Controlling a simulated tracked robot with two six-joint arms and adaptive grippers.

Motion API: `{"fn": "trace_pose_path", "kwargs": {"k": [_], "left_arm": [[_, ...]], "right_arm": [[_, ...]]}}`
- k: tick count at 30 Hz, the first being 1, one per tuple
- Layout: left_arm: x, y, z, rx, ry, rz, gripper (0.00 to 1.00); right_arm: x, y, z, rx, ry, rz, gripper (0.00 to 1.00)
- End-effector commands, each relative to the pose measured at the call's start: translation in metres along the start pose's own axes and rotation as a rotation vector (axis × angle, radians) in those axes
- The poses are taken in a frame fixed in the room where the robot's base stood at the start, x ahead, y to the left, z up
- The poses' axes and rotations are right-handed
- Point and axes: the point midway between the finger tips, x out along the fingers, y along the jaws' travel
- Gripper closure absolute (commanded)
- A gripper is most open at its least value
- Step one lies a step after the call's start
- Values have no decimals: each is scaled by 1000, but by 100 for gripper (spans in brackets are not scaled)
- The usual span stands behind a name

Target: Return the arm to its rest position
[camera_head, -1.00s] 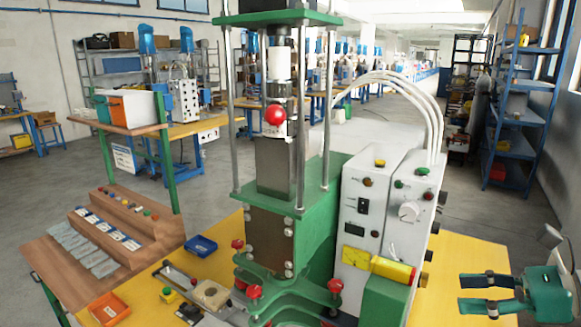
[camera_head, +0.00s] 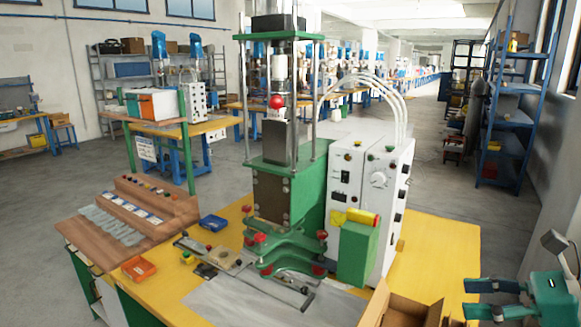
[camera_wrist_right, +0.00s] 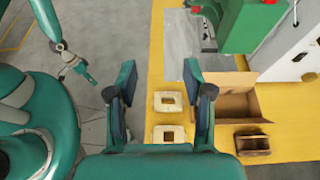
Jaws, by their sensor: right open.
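Two cream parts with square openings, one farther (camera_wrist_right: 168,101) and one nearer (camera_wrist_right: 168,134), lie on the yellow table and show between and below the fingers; neither is held. In that view what looks like my left gripper (camera_wrist_right: 84,73) hangs at the left over the grey floor; its jaws are too small to judge.
The green press (camera_head: 285,195) and white control box (camera_head: 372,185) stand on the yellow table (camera_head: 450,250). An open cardboard box (camera_head: 405,312) is at the front edge. A wooden stepped rack (camera_head: 150,205), blue tray (camera_head: 213,223) and orange tray (camera_head: 138,268) are left. The table's right part is clear.

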Motion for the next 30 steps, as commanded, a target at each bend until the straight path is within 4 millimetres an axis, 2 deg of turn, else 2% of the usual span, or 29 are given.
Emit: {"fn": "trace_pose_path", "kwargs": {"k": [1,8,13,17,20,24,26,27,30], "left_arm": [[0,0,-1,2,2,0,60],[0,0,-1,2,3,0,60],[0,0,-1,1,1,0,60],[0,0,0,1,1,0,60],[0,0,-1,1,2,0,60],[0,0,-1,1,2,0,60],[0,0,-1,1,2,0,60],[0,0,-1,1,2,0,60],[0,0,-1,1,2,0,60]], "right_arm": [[15,2,-1,5,-7,41,49],[71,14,-22,66,-12,196,49],[114,36,-53,132,25,325,49],[153,59,-92,174,95,419,49],[188,88,-136,174,182,502,49],[230,147,-215,72,341,639,49],[241,175,-251,-12,405,704,49],[245,194,-275,-84,445,750,49],[247,241,-335,-335,521,881,49]]}}
